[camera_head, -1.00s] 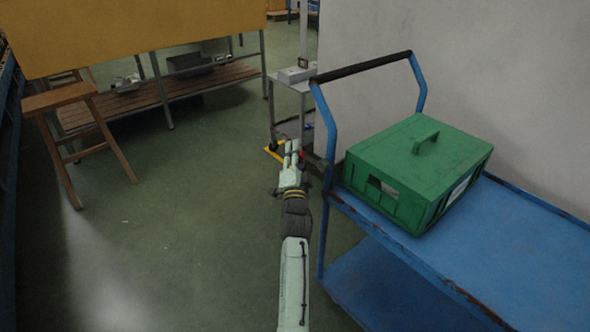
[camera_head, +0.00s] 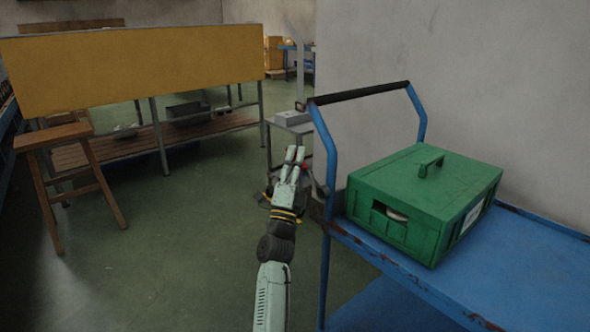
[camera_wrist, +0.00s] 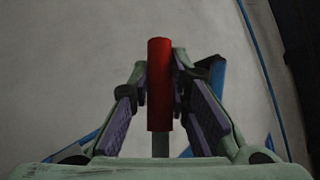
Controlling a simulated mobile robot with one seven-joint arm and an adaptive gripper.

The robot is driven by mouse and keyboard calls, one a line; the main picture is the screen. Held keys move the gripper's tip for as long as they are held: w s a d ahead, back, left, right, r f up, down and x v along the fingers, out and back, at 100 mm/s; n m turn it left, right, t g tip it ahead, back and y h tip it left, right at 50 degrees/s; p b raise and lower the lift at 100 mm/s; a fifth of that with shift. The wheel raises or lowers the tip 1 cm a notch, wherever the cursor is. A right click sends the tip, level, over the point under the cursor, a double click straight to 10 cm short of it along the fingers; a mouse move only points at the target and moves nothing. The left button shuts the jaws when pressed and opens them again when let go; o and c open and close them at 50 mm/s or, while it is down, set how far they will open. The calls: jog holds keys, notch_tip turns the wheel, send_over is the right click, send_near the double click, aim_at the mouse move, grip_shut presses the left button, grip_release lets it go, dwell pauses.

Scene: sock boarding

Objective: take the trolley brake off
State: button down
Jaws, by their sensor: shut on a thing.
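My gripper (camera_head: 292,160) is just left of the trolley's handle post. In the wrist view my gripper (camera_wrist: 160,85) has its two fingers on either side of a red cylindrical grip (camera_wrist: 159,88) on a thin grey rod, and is shut on it. The red grip stands upright in that view. In the head view only a small bit of red (camera_head: 305,167) shows beside the fingers. The rest of the lever is hidden there.
A green lidded crate (camera_head: 415,195) sits on the trolley top. A small grey stand (camera_head: 293,120) is behind my gripper. A wooden stool (camera_head: 60,135) and a yellow-panelled bench (camera_head: 140,70) stand at the left. The floor (camera_head: 180,235) between is clear.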

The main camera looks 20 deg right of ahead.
jog(key=shift+s+d+r, duration=0.1)
jog(key=shift+r, duration=0.1)
jog(key=c, duration=1.5)
grip_release()
jog(key=shift+f, duration=0.1)
jog(key=v, duration=0.7)
jog(key=shift+s+f, duration=0.1)
jog(key=shift+f, duration=0.1)
